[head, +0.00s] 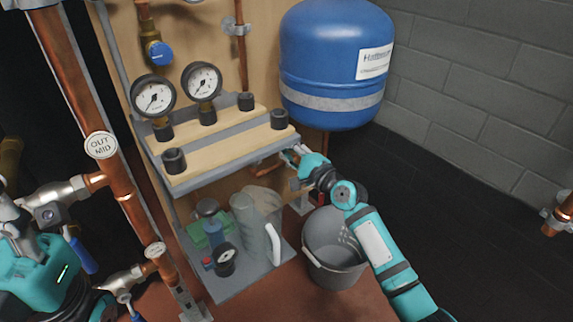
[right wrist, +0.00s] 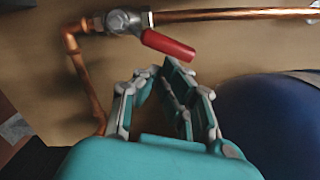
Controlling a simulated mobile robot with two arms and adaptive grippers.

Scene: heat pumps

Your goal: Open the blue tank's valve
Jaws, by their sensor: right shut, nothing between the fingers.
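The blue tank (head: 335,65) hangs at the upper right of the head view, with a copper pipe below it. Its dark blue side also shows at the right of the right wrist view (right wrist: 275,125). There, a metal valve (right wrist: 125,20) with a red lever (right wrist: 168,44) sits on a copper pipe. The lever slants down to the right, at an angle to the pipe. My right gripper (right wrist: 163,72) is shut and empty just below the lever, apart from it in the picture. In the head view it (head: 292,155) is under the shelf edge. My left gripper (head: 18,225) is partly cut off at the left; its fingers are unclear.
A wooden shelf (head: 225,140) with two gauges above it stands left of my right gripper. A lower grey shelf (head: 245,285) holds bottles and a gauge. A grey bucket (head: 335,250) stands below my right arm. Thick copper pipes (head: 85,110) run along the left.

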